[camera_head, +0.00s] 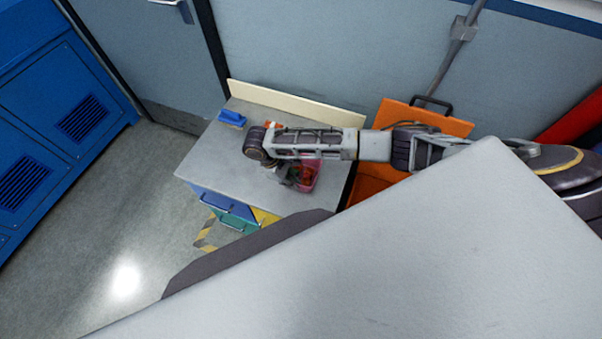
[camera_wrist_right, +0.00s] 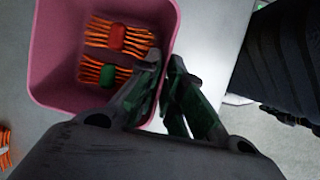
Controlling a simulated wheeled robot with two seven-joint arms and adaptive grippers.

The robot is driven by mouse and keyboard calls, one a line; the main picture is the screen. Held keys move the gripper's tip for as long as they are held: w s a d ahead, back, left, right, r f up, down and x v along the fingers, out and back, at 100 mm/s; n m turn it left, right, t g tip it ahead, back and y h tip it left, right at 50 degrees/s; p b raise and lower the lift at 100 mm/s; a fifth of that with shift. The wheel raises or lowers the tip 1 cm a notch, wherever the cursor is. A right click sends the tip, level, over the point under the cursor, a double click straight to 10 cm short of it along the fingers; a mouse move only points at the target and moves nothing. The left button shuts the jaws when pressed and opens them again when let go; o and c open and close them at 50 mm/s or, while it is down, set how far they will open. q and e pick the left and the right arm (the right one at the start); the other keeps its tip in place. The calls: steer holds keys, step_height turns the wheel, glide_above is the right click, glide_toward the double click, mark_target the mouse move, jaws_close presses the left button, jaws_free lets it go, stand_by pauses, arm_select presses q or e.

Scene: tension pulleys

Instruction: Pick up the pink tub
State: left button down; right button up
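The pink tub (camera_head: 312,173) is on the grey top of a cabinet in the head view, close to its right edge, partly hidden by my right gripper (camera_head: 288,173). In the right wrist view the pink tub (camera_wrist_right: 52,55) shows from above with orange-bristled pieces inside, one with a red part and one with a green part. My right gripper (camera_wrist_right: 167,65) straddles the tub's wall, one finger inside and one outside. Its fingertips are close together with the wall between them. I cannot tell whether the tub is lifted. My left gripper is not in view.
The grey cabinet top (camera_head: 225,155) has free room on its left. A blue brush-like object (camera_head: 232,118) lies at the back left. A cream board (camera_head: 300,103) runs along the back edge. An orange case (camera_head: 425,118) stands open to the right. Blue lockers (camera_head: 50,100) are at far left.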

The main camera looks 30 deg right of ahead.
steer(key=shift+f, duration=0.1)
steer(key=shift+c, duration=0.4)
jaws_close()
stand_by(0.3)
steer(key=shift+r+b, duration=0.2)
steer(key=shift+b, duration=0.2)
step_height(320, 180, up, 10)
steer(key=shift+r, duration=0.1)
steer(key=shift+w, duration=0.15)
stand_by(0.8)
steer(key=shift+w+d+r, duration=0.25)
steer(key=shift+w+r, duration=0.4)
steer(key=shift+r, duration=0.05)
steer(key=shift+w, duration=0.1)
